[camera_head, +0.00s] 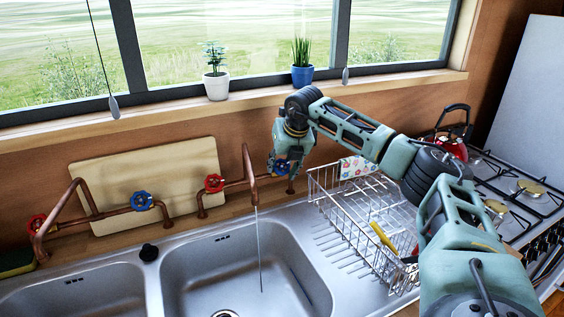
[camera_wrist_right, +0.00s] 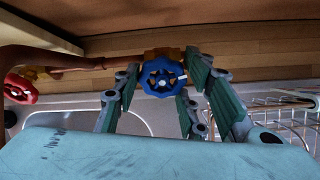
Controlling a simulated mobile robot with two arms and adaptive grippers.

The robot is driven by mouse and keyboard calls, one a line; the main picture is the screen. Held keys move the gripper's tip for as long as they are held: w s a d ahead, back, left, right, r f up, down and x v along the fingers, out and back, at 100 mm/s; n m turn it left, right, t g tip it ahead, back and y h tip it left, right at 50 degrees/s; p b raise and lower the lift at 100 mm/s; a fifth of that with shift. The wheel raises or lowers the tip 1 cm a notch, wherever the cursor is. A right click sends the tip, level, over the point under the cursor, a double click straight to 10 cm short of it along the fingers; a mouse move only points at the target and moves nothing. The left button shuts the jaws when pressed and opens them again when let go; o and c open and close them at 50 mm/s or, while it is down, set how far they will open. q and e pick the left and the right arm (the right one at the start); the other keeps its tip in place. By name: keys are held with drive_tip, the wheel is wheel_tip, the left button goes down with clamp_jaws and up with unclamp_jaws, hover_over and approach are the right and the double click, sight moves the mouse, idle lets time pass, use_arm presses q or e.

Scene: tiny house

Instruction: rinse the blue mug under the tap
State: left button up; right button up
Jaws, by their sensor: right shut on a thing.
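My right gripper (camera_head: 284,168) is at the right-hand copper tap, shut on its blue handle. In the right wrist view the blue handle (camera_wrist_right: 162,72) lies between the fingers (camera_wrist_right: 165,88). A thin stream of water (camera_head: 260,250) falls from the copper spout (camera_head: 249,165) into the right sink basin (camera_head: 205,262). The red handle (camera_head: 214,183) of this tap is to the left and also shows in the right wrist view (camera_wrist_right: 19,89). I see no blue mug in either view. My left gripper is not in view.
A wire dish rack (camera_head: 345,215) with a yellow-handled utensil and a patterned cloth stands right of the sink. A stove with a red kettle (camera_head: 452,147) is at the far right. Another copper tap (camera_head: 100,213) and a cutting board are on the left.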

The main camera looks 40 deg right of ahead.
drive_tip(key=n, duration=0.1)
drive_tip(key=n+p, duration=0.1)
drive_tip(key=n, duration=0.1)
drive_tip(key=shift+a+h, duration=0.2)
drive_tip(key=shift+h, duration=0.1)
drive_tip(key=shift+f+n+h+p, duration=0.1)
drive_tip(key=shift+n+h+p, duration=0.2)
drive_tip(key=shift+n, duration=0.8)
drive_tip(key=shift+f, duration=0.1)
drive_tip(key=o, duration=1.1)
drive_tip(key=shift+a, duration=0.1)
drive_tip(key=v, duration=1.2)
